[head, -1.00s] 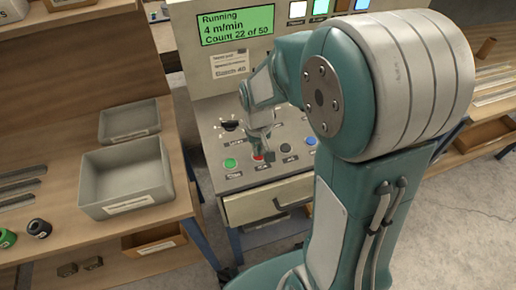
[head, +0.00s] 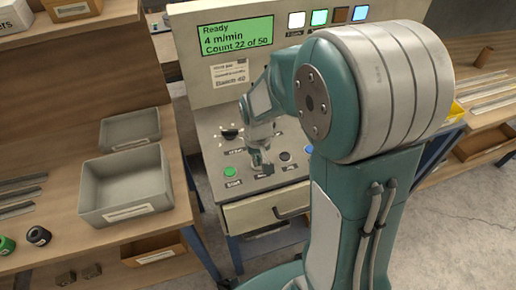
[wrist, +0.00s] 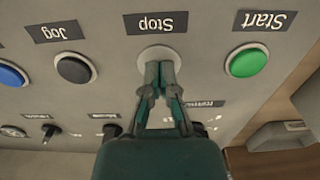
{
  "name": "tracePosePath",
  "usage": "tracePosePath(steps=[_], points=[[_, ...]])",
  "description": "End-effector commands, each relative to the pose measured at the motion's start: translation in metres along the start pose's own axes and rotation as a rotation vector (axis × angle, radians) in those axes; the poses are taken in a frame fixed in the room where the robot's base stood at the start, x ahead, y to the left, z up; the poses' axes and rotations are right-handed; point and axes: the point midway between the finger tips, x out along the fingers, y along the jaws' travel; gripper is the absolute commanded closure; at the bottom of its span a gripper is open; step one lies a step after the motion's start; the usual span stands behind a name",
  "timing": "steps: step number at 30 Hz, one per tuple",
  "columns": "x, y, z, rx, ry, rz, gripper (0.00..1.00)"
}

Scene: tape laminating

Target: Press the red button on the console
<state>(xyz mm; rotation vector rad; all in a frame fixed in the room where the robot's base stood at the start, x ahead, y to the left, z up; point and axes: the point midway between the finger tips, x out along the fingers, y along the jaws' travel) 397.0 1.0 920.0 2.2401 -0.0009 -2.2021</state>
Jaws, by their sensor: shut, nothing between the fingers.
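The console (head: 212,152) stands in the middle of the head view with a sloped button panel. My gripper (head: 264,169) is over this panel, fingers shut and empty. In the wrist view its fingertips (wrist: 160,70) are at the button under the upside-down Stop label (wrist: 155,22). Only the pale ring (wrist: 146,58) of that button shows; its cap is hidden behind the fingers, and no red shows now. I cannot tell whether the fingertips touch it. The console screen (head: 237,36) reads Ready, 4 m/min, Count 22 of 50.
A green Start button (wrist: 247,62) lies right of the fingers in the wrist view. A black Jog button (wrist: 75,68) and a blue button (wrist: 12,74) lie left. A drawer (head: 265,210) is below the panel. Grey bins (head: 125,185) sit on the left bench.

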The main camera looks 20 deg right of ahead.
Motion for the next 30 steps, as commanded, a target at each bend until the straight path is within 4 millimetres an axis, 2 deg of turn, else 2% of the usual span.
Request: tracePosePath(steps=[2,8,18,24,30], points=[[-0.003,0.000,0.003,0.000,-0.012,0.000,1.00],[-0.046,0.000,-0.007,0.000,0.013,0.001,1.00],[-0.117,0.000,-0.008,0.000,0.013,0.001,1.00],[-0.138,0.000,-0.008,0.000,0.011,0.001,1.00],[-0.141,0.000,-0.008,0.000,0.010,0.001,1.00]])
